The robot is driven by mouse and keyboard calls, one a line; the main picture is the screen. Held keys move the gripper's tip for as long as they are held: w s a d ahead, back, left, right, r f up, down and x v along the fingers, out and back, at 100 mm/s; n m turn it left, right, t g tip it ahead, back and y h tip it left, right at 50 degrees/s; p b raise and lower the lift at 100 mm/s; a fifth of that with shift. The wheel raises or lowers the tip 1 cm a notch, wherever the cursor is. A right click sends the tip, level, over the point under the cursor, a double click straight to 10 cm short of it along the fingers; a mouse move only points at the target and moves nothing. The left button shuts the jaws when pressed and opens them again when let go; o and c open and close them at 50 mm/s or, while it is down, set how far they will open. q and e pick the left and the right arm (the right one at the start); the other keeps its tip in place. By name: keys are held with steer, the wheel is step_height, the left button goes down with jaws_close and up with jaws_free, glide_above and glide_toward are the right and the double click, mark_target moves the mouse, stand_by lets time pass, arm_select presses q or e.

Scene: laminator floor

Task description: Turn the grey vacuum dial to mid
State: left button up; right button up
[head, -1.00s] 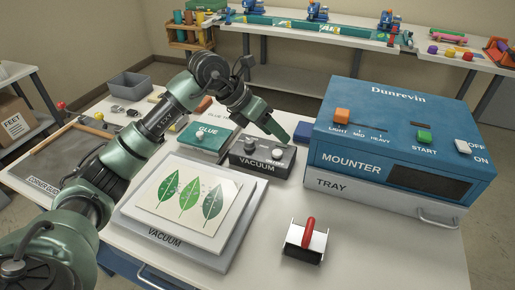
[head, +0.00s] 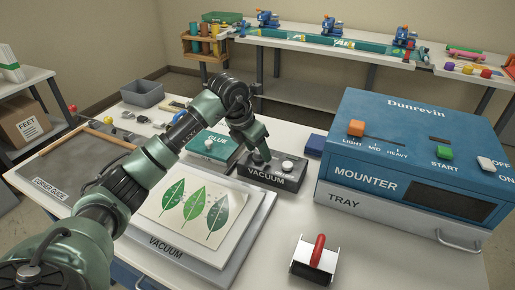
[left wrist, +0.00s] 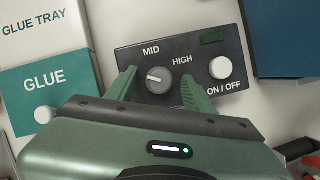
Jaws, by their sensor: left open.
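The dark vacuum control box (head: 275,178) stands on the table behind the leaf-print board. Its grey vacuum dial (left wrist: 158,81) shows in the left wrist view, with its white mark pointing left, away from MID above it. HIGH is to the upper right; any label further down is hidden by my gripper. My left gripper (left wrist: 162,84) is open, one finger on each side of the dial; I cannot tell whether they touch it. In the head view my left gripper (head: 257,163) covers the dial.
A round white ON/OFF knob (left wrist: 220,68) sits just right of my fingers. The teal glue box (head: 213,147) is to the left, the blue mounter (head: 350,182) to the right.

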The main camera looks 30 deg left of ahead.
arm_select(q)
jaws_close()
steer(key=shift+a+m, duration=0.1)
steer(key=shift+m, duration=0.3)
steer(key=shift+w+m+h, duration=0.1)
steer(key=shift+m+h, duration=0.3)
steer(key=shift+m, duration=0.1)
steer(key=m, duration=0.2)
steer(key=shift+a+r+m+g+h+b, duration=0.1)
steer(key=shift+m+g+h+b, duration=0.2)
steer(key=shift+g+h+b, duration=0.1)
steer(key=m+g+h, duration=0.1)
steer(key=m, duration=0.2)
steer(key=shift+w+m, duration=0.15)
steer(key=shift+m, duration=0.15)
steer(key=shift+m+g, duration=0.7)
steer(key=shift+m, duration=1.2)
steer(key=shift+h, duration=0.3)
